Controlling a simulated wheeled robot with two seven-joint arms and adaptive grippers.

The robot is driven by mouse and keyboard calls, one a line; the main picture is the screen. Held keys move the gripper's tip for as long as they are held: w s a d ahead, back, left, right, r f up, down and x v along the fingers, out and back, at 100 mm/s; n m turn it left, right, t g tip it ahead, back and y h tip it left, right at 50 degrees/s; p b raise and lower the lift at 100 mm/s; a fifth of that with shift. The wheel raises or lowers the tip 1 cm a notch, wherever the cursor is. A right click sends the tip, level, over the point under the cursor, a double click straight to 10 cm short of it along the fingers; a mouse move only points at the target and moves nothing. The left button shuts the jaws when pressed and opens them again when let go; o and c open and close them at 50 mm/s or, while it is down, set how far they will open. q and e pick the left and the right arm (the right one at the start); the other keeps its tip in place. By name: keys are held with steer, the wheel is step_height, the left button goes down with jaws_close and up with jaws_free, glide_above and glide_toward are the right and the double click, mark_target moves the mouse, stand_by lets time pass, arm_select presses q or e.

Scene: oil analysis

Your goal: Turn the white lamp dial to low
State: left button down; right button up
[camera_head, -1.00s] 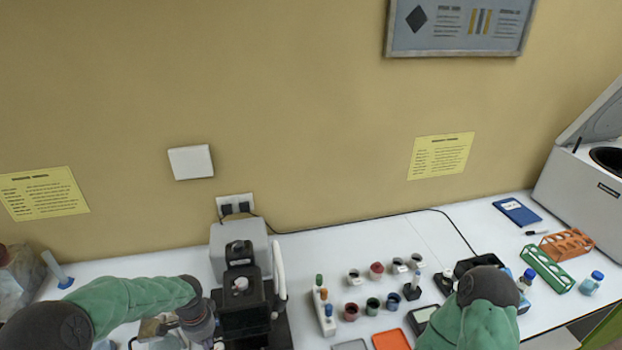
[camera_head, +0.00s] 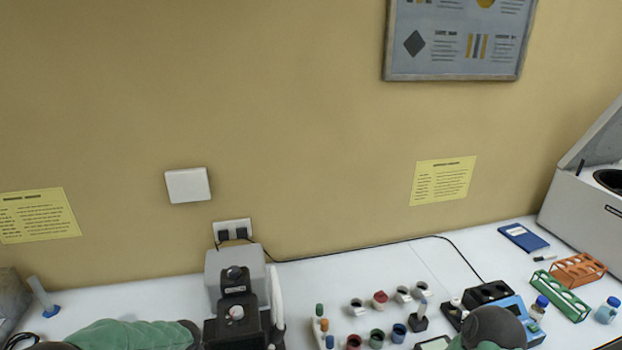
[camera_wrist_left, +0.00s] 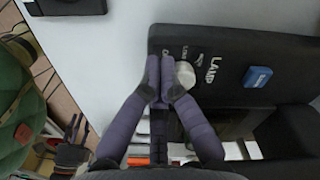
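In the left wrist view, a black panel (camera_wrist_left: 222,52) marked LAMP carries the round white dial (camera_wrist_left: 186,75) and a blue button (camera_wrist_left: 257,77). My left gripper (camera_wrist_left: 161,64) has its two purple fingertips together, with nothing seen between them. The tips are at the panel's edge, just left of the dial in the picture; whether they touch it I cannot tell. In the head view, my left arm comes in low beside a black instrument (camera_head: 236,322), and its gripper is below the frame.
A blue and black device (camera_head: 512,303) is by my right arm. Green (camera_head: 561,297) and orange (camera_head: 578,268) racks stand at the right. Bare white bench (camera_head: 390,262) lies along the wall.

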arm_select(q)
steer(key=shift+w, duration=0.2)
stand_by(0.6)
steer(key=shift+w+a+r, duration=0.1)
steer(key=shift+w+a, duration=0.1)
steer(key=shift+a, duration=0.05)
stand_by(0.4)
steer(key=shift+w+a, duration=0.2)
steer(key=shift+a, duration=0.05)
steer(key=shift+s+a, duration=0.15)
steer(key=shift+a, duration=0.05)
steer(key=r+p, duration=0.2)
steer(key=r, duration=0.1)
steer(key=r+p, duration=0.2)
steer(key=r, duration=0.1)
steer(key=shift+s, duration=0.2)
steer(key=shift+f, duration=0.15)
stand_by(0.3)
